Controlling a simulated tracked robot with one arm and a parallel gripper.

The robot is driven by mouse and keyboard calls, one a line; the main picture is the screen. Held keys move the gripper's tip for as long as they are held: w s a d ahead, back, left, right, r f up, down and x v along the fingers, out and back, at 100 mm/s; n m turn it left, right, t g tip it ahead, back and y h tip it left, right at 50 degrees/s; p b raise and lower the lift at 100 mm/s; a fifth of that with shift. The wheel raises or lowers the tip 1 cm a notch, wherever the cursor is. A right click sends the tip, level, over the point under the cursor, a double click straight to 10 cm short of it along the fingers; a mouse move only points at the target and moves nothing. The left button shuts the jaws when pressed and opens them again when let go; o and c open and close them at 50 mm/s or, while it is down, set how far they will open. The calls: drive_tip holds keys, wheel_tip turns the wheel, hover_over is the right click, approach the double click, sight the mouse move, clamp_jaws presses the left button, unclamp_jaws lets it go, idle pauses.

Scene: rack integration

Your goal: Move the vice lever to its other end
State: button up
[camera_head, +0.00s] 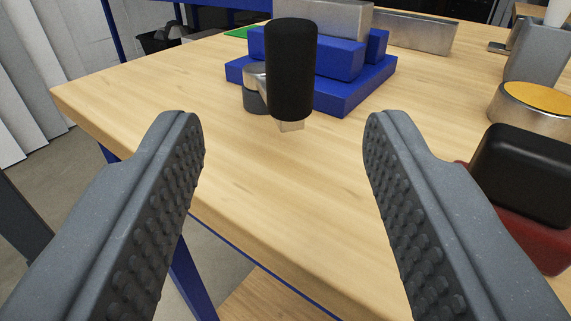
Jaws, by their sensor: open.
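The blue vice (349,92) stands on the wooden table at the upper middle, with a grey metal block (330,18) on top. Its lever has a black cylindrical grip (292,70) that stands upright in front of the vice. A metal part shows behind the grip, joining a dark round hub (254,92) at its left. My gripper (284,122) is open and empty. Its two grey, studded fingers are spread wide on the near side of the lever, with the grip seen between them and apart from both. The grip hides part of the vice.
A black and red object (525,175) lies close to the right finger. A round metal tin with an orange top (532,104) and a grey container (538,55) stand at the right. The wooden table's (150,85) left and front edges are in view.

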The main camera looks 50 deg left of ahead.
sight(277, 64)
drive_tip(key=shift+s+d, duration=0.45)
drive_tip(key=shift+d, duration=0.1)
drive_tip(key=shift+a, duration=0.1)
clamp_jaws()
drive_tip(key=s+a+r+n+g+h+p, duration=0.55)
drive_tip(key=r+h+p, duration=0.45)
drive_tip(key=p, duration=0.7)
drive_tip(key=shift+m, duration=0.25)
drive_tip(key=x, duration=0.3)
drive_tip(key=w+x, duration=0.1)
drive_tip(key=x, duration=0.3)
drive_tip(key=w+r+x, duration=0.1)
drive_tip(key=x, duration=0.3)
drive_tip(key=shift+d+p, duration=0.3)
drive_tip(key=shift+p, duration=0.05)
drive_tip(key=shift+w+d+f+p, duration=0.15)
drive_tip(key=shift+w+p, duration=0.2)
drive_tip(key=shift+w, duration=0.6)
